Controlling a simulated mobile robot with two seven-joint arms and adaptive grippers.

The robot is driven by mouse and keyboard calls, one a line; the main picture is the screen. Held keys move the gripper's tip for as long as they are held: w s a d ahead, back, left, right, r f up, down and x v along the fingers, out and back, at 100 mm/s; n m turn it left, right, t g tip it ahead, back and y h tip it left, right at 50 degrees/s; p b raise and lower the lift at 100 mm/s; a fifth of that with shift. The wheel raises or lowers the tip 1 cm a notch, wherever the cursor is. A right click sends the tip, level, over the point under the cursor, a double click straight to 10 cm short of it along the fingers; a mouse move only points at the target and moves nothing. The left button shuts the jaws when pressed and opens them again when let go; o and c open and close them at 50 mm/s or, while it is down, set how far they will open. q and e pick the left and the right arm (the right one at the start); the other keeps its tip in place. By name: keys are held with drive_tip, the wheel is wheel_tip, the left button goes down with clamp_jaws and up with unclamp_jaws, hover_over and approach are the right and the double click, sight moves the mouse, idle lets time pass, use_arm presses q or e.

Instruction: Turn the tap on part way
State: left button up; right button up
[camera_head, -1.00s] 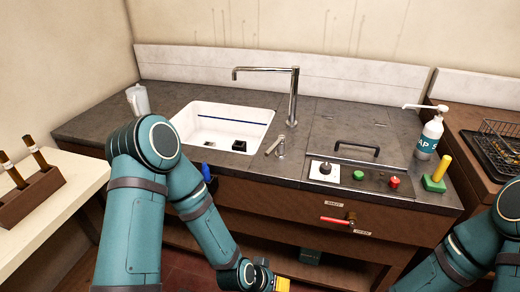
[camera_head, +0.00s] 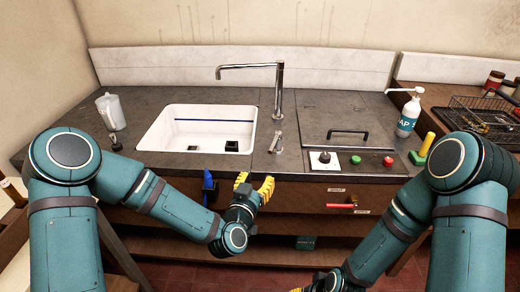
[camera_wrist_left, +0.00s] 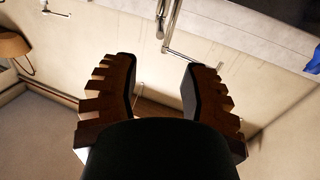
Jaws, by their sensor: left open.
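A small chrome lever (camera_head: 276,142) sits on the counter right of the sink. My left gripper (camera_head: 254,186) is in front of the counter's front edge, below and nearer than the lever, not touching it. Its yellow fingers are spread and empty. In the left wrist view the open fingers (camera_wrist_left: 160,88) have nothing between them, with chrome tap parts (camera_wrist_left: 176,35) beyond. My right gripper (camera_head: 310,288) is mostly cut off at the bottom edge.
A black knob (camera_head: 324,157) and green (camera_head: 356,160) and red (camera_head: 388,162) buttons sit right of the lever. A red-handled valve (camera_head: 341,206) sticks out of the cabinet front. A blue item (camera_head: 208,185) hangs left of my gripper. A soap bottle (camera_head: 408,116) stands right; a jug (camera_head: 110,112) stands left.

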sight(271, 148)
use_arm(q)
drive_tip(key=x, duration=0.9)
drive_tip(key=b+x, duration=0.1)
drive_tip(key=x, duration=0.4)
drive_tip(key=shift+r, duration=0.25)
clamp_jaws()
